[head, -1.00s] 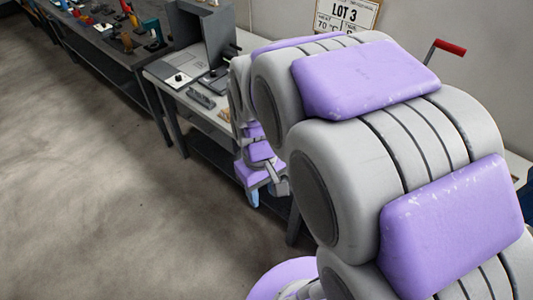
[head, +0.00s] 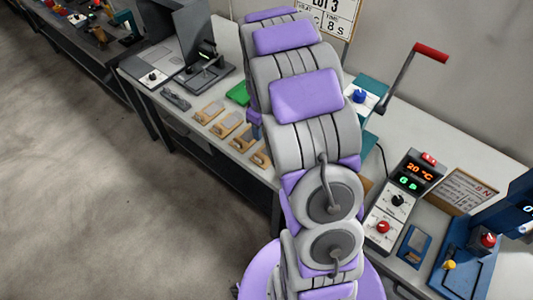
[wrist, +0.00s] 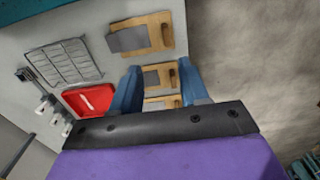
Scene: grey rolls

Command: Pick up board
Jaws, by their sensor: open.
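Several small wooden boards, each with a grey plate and a raised wooden piece, lie in a row on the pale bench. In the wrist view one board (wrist: 160,35) lies beyond my fingertips, and another board (wrist: 152,77) shows between the fingers. A further board (wrist: 166,103) is partly hidden by my gripper. In the head view a board (head: 227,125) lies left of my arm. My gripper (wrist: 158,68) is open, its blue fingers apart above the boards, with nothing seen held.
A red tray (wrist: 90,100) and a wire rack (wrist: 63,62) lie left of the boards in the wrist view. A control box (head: 404,195) and blue device (head: 470,265) stand on the bench at right. Open floor (head: 70,180) lies at left.

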